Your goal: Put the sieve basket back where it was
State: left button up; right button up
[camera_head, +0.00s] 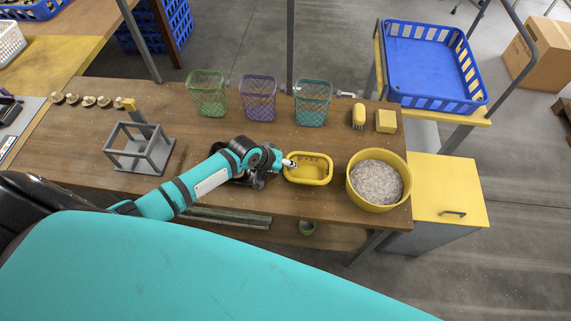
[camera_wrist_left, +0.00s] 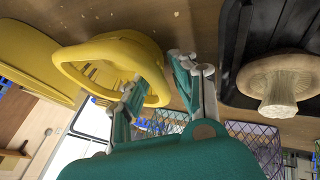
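The sieve basket (camera_head: 308,181) is a yellow oval basket with a slotted bottom, standing on the brown table just left of the yellow bowl (camera_head: 358,199). My left gripper (camera_head: 287,163) is at the basket's left rim. In the left wrist view the basket (camera_wrist_left: 80,72) fills the upper left. There my left gripper (camera_wrist_left: 162,80) has its fingers apart, one over the basket's opening and one outside the rim. Whether they touch the rim is not clear. The bowl holds a grey speckled mass. My right gripper is not in view.
A dark tray (camera_wrist_left: 238,45) with a mushroom (camera_wrist_left: 285,78) lies beside the gripper. Green (camera_head: 207,96), purple (camera_head: 259,99) and teal (camera_head: 313,103) mesh baskets stand behind. A grey frame stand (camera_head: 140,152) is at left. Two yellow items sit back right.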

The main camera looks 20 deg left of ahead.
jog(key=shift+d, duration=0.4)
pick_arm(q)
jog(key=shift+s+r, duration=0.1)
jog(key=shift+r, duration=0.1)
jog(key=v, duration=1.1)
jog(key=shift+r, duration=0.25)
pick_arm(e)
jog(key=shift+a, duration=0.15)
pick_arm(q)
jog(key=shift+s+a, duration=0.1)
jog(key=shift+s, duration=0.05)
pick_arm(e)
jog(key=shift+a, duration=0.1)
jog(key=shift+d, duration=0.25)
